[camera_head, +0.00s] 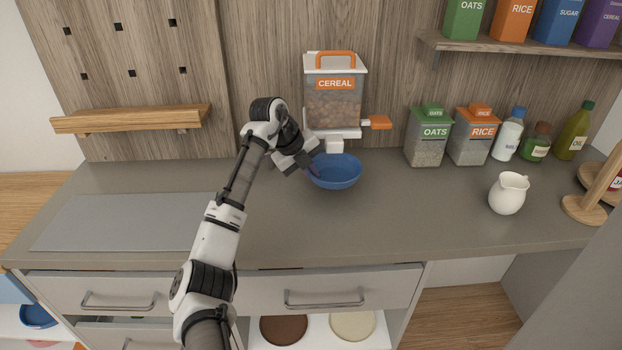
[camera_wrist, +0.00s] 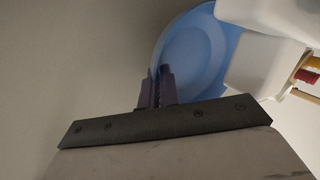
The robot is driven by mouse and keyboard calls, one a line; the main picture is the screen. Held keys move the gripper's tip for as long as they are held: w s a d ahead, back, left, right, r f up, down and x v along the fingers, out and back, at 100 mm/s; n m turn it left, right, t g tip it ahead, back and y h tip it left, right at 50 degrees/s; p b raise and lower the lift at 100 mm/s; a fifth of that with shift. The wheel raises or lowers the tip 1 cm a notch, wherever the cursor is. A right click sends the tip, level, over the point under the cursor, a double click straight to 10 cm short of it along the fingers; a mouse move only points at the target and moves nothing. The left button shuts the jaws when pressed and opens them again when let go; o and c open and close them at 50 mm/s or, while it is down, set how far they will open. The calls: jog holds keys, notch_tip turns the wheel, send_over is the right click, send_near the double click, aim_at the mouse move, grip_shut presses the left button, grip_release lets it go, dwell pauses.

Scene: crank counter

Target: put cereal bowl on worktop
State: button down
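The cereal bowl (camera_head: 340,176) is blue and upright, just in front of and below the spout of the cereal dispenser (camera_head: 334,98). I cannot tell whether its base touches the grey worktop (camera_head: 400,215). My gripper (camera_head: 311,168) is at the left side of the bowl. In the wrist view my gripper (camera_wrist: 157,88) has its purple fingers close together with the bowl's rim running between them. The bowl (camera_wrist: 195,55) also shows there, partly hidden by the white dispenser parts.
Oats (camera_head: 428,140) and rice (camera_head: 474,140) containers and several bottles stand at the back right. A white jug (camera_head: 508,193) and a wooden stand (camera_head: 590,205) are at the right. The worktop in front of the bowl is clear. A flat grey panel (camera_head: 130,222) lies at the left.

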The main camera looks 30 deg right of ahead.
aim_at(317, 192)
jog(key=shift+f+p, duration=0.55)
jog(key=shift+f, duration=1)
jog(key=shift+f, duration=0.1)
jog(key=shift+f, duration=0.15)
jog(key=c, duration=1.6)
grip_release()
jog(key=shift+c, duration=0.2)
jog(key=shift+r, duration=0.3)
jog(key=shift+w+a+r, duration=0.1)
jog(key=shift+a+r, duration=0.1)
jog(key=shift+a, duration=0.05)
jog(key=b+v, duration=0.3)
jog(key=v, duration=0.8)
jog(key=shift+r, duration=0.15)
